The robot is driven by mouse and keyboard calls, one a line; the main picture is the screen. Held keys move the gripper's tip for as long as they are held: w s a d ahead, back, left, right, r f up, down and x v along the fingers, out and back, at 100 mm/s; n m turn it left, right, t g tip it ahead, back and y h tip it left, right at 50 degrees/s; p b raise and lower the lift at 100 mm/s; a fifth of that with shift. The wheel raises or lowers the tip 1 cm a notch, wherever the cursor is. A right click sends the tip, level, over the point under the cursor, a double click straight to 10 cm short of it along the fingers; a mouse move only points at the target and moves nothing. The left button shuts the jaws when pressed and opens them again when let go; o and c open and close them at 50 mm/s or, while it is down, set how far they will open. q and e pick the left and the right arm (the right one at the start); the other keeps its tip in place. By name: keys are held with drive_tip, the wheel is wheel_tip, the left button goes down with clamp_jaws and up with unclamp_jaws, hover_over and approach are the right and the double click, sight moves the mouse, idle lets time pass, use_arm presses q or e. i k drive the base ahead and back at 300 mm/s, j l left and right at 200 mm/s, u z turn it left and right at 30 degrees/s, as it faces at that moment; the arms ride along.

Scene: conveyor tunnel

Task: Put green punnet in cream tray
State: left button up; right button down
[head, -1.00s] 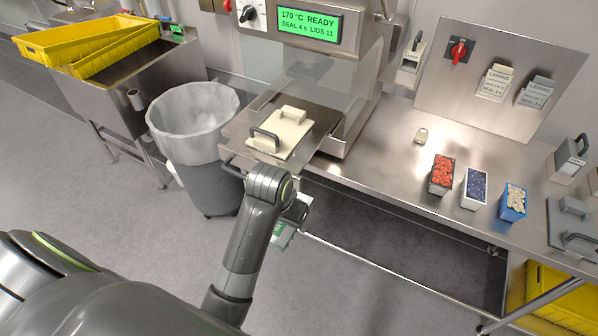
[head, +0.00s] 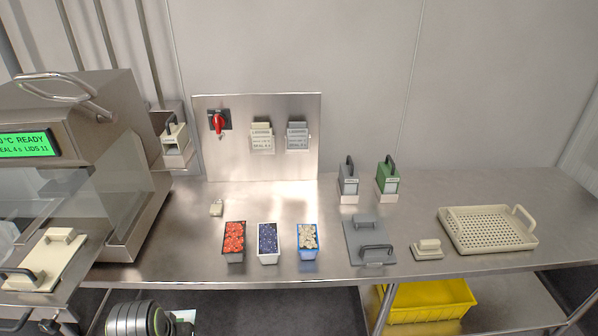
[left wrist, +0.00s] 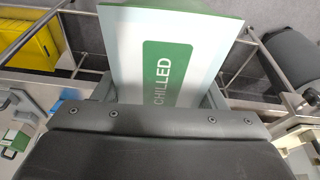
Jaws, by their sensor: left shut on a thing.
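The green punnet (left wrist: 168,50) has a green rim and a white top with a green label reading CHILLED. My left gripper (left wrist: 162,95) is shut on it, with the punnet between the fingers in the left wrist view. In the head view my left arm is at the bottom left, with only a small pale and green piece of the punnet (head: 184,315) showing past it, below the bench front. The cream tray (head: 530,240) is a shallow perforated tray with a handle, empty, on the bench at the far right. My right gripper is not in view.
Red-filled (head: 234,241), blue-filled (head: 268,243) and pale-filled (head: 308,241) punnets stand on the bench. A grey plate (head: 361,231) and a cream block (head: 428,249) lie left of the tray. The sealing machine (head: 125,150) stands left. A yellow crate (head: 430,300) is below.

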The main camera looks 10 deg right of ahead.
sight(484, 230)
drive_tip(key=i+l, duration=0.1)
drive_tip(key=l, duration=0.65)
drive_tip(key=i+l, duration=0.1)
drive_tip(key=l, duration=0.6)
drive_tip(key=i+l, duration=0.1)
drive_tip(key=l, duration=0.65)
drive_tip(key=i+l, duration=0.1)
drive_tip(key=l, duration=0.6)
drive_tip(key=i+l+u, duration=0.1)
drive_tip(key=l, duration=0.65)
drive_tip(key=i+l, duration=0.1)
drive_tip(key=l, duration=0.65)
drive_tip(key=i+l, duration=0.2)
drive_tip(key=l, duration=0.2)
drive_tip(key=i+l, duration=0.25)
drive_tip(key=l, duration=0.1)
